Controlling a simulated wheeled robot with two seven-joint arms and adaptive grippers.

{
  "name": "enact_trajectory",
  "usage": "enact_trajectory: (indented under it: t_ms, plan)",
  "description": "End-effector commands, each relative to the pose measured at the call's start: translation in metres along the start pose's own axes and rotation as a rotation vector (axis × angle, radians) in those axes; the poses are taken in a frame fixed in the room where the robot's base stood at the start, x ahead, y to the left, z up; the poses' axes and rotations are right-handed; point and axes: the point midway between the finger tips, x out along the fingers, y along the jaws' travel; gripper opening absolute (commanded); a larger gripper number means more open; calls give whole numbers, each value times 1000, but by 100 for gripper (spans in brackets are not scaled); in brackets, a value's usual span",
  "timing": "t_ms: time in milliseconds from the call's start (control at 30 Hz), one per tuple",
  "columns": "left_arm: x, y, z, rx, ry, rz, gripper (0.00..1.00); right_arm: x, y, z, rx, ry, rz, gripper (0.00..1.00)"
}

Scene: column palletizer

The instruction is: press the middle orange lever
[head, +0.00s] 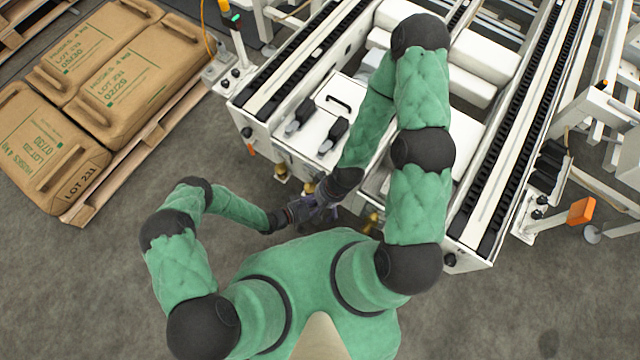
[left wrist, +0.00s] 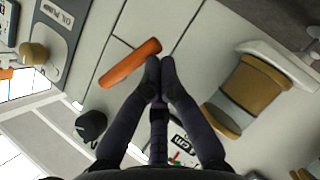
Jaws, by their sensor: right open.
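An orange lever (left wrist: 130,63) lies slantwise on a light panel in the left wrist view. I cannot tell from its surroundings whether it is the middle one. My left gripper (left wrist: 160,66) has its two fingertips together beside the lever's right end; I cannot tell if they touch it. In the head view my left gripper (head: 292,213) is at the front of the white machine, partly mixed with the right one. My right gripper (head: 322,200) is open at the same front, close beside it. The lever is hidden in the head view.
The left wrist view shows a brown-yellow spool-shaped part (left wrist: 243,95), a black knob (left wrist: 91,125) and a yellow knob (left wrist: 34,53). The white conveyor machine (head: 310,155) fills the head view's centre right. Sacks (head: 120,75) lie on a pallet at left. Floor is clear at lower left.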

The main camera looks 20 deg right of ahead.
Motion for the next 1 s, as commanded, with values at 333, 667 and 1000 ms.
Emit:
enact_trajectory:
  t_ms: [333, 667, 1000]
  plan:
    - [10, -4, 14, 1, 0, -2, 0, 0, 0, 0, 0, 0, 0, 100]
    - [14, -4, 19, 2, 1, -2, 0, 0, 0, 0, 0, 0, 0, 100]
    - [14, -4, 20, 1, 1, -2, 0, 0, 0, 0, 0, 0, 0, 100]
